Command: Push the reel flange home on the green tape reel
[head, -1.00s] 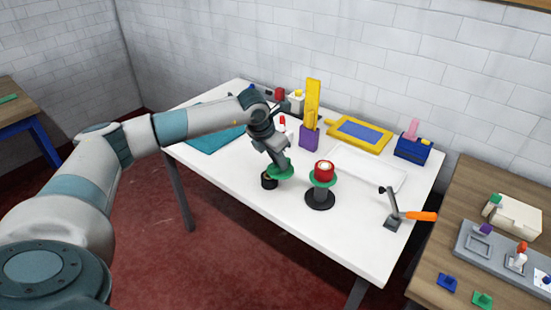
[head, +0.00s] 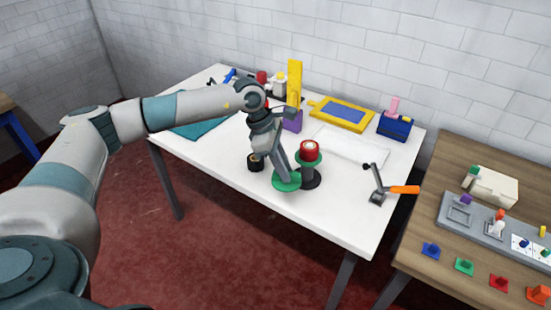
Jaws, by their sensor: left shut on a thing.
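My left gripper (head: 283,168) is shut on a green disc, the reel flange (head: 287,183). It holds the flange low over the white table, just in front and to the left of the tape reel. The tape reel (head: 310,164) has a green lower flange and a red roll with a pale centre on top. It stands upright on a black stand (head: 312,180), partly hidden by the gripper and the held flange. The flange is not on top of the reel. Whether it touches the stand I cannot tell. My right gripper is out of view.
A small black cylinder (head: 256,162) stands left of the gripper. A lever with an orange handle (head: 404,190) is to the right. A yellow upright piece (head: 295,82), a yellow-blue frame (head: 342,114) and a blue box (head: 394,127) stand behind. The front right of the white table (head: 345,225) is clear.

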